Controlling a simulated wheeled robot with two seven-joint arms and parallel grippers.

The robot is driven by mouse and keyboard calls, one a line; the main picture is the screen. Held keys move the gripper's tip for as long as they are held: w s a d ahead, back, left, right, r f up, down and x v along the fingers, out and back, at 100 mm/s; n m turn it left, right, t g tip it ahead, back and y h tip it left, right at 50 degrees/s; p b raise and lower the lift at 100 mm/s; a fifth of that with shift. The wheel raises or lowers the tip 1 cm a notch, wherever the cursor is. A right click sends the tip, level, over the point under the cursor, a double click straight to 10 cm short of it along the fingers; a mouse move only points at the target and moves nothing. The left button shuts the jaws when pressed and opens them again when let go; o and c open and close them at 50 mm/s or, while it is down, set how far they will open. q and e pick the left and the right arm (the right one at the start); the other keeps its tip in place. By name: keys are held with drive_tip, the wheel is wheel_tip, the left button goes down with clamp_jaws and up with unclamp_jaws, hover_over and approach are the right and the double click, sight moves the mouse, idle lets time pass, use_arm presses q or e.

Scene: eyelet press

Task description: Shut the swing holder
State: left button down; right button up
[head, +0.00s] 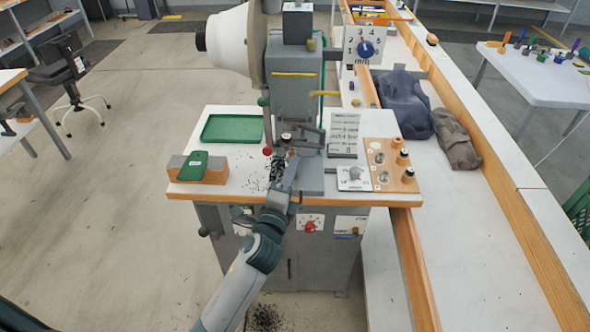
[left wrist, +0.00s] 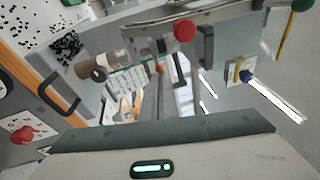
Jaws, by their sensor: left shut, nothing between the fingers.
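The eyelet press (head: 291,85) stands on a white-topped bench. At its working area is a grey metal part, apparently the swing holder (head: 300,134), beside a red ball knob (head: 267,151). In the left wrist view a grey metal bar (left wrist: 150,27) carries the red knob (left wrist: 184,30), with a dark handle-like piece beside it. Whether the holder is open or shut I cannot tell. My left gripper (head: 291,156) is shut and empty, just in front of the working area, close to the knob. It partly hides the press base. My right gripper is out of view.
A green tray (head: 232,128) and a green piece on a wooden block (head: 206,175) lie left of the press. Small black bits scatter near my gripper. A control panel with knobs (head: 392,165) is on the right. A green ball-tipped lever (head: 263,101) hangs above.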

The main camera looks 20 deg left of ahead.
use_arm(q)
drive_tip(key=w+a, duration=0.2)
drive_tip(key=a, duration=0.1)
idle(0.4)
drive_tip(key=shift+d, duration=0.15)
drive_tip(key=s+f+b, duration=0.2)
drive_tip(key=s+b, duration=0.3)
drive_tip(key=s, duration=1.2)
drive_tip(key=shift+d+f, duration=0.15)
drive_tip(key=shift+d, duration=0.1)
drive_tip(key=shift+f, duration=0.1)
